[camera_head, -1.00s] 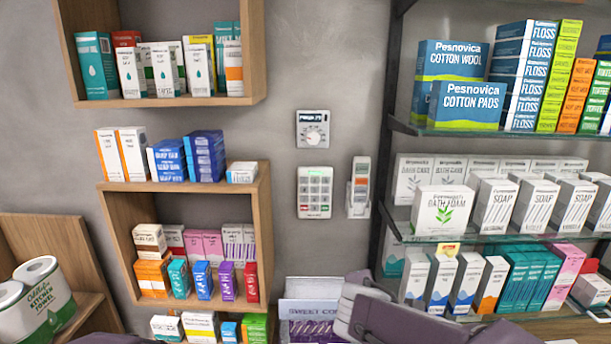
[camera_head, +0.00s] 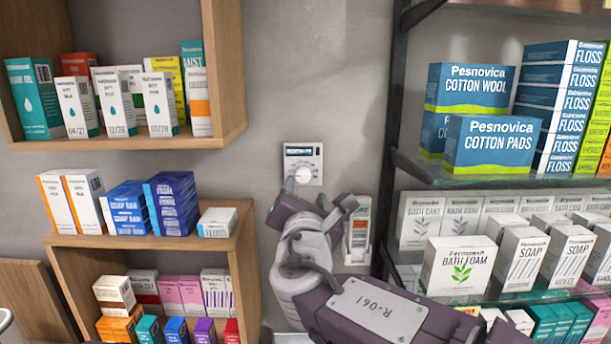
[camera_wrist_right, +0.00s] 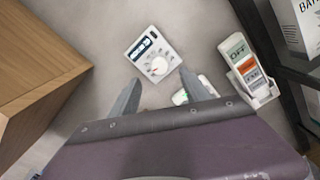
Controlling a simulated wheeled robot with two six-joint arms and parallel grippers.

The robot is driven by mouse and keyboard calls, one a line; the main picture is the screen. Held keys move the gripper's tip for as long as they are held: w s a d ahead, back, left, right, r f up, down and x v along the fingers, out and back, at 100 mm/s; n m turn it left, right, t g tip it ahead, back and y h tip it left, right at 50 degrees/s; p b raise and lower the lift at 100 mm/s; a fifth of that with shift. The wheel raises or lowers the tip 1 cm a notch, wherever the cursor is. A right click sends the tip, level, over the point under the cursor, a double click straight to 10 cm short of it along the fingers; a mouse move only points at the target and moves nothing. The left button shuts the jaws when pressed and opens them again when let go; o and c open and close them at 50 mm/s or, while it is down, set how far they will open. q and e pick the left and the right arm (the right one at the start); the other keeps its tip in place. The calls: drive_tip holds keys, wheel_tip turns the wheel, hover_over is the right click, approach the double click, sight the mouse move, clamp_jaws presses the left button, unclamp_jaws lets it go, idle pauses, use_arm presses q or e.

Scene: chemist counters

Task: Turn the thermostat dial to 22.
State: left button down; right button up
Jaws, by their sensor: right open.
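The thermostat (camera_head: 303,163) is a small white wall unit with a dark display strip and a round white dial (camera_head: 304,175). The display figures are too small to read. My right gripper (camera_wrist_right: 160,77) is open and empty, its two grey fingers apart just below the dial in that view. In the head view the right gripper (camera_head: 312,200) is just below the thermostat and looks clear of it. My left gripper is out of view.
A handheld remote in a white wall holder (camera_head: 357,240) is right of my gripper. A white keypad (camera_wrist_right: 191,92) shows partly behind the fingers. Wooden shelves (camera_head: 240,70) with boxes stand left, a dark-framed glass shelf (camera_head: 470,176) right. Bare wall surrounds the thermostat.

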sight(302, 179)
drive_tip(key=w+p, duration=0.1)
drive_tip(key=w, duration=0.2)
drive_tip(key=w+p, duration=0.1)
drive_tip(key=w, duration=0.2)
drive_tip(key=w+p, duration=0.1)
drive_tip(key=w, duration=0.2)
drive_tip(key=shift+w+a+f, duration=0.35)
drive_tip(key=shift+f, duration=0.05)
drive_tip(key=shift+s+d+r, duration=0.1)
drive_tip(key=shift+s+r, duration=0.05)
drive_tip(key=shift+s, duration=0.25)
drive_tip(key=shift+s+d+r, duration=0.1)
drive_tip(key=shift+s+r, duration=0.05)
drive_tip(key=shift+s, duration=0.45)
drive_tip(key=shift+w+a+f, duration=0.1)
drive_tip(key=shift+w+a, duration=0.05)
drive_tip(key=shift+w, duration=0.25)
drive_tip(key=c, duration=0.8)
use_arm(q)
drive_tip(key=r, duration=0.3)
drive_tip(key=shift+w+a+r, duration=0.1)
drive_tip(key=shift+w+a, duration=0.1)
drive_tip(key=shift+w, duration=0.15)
use_arm(e)
clamp_jaws()
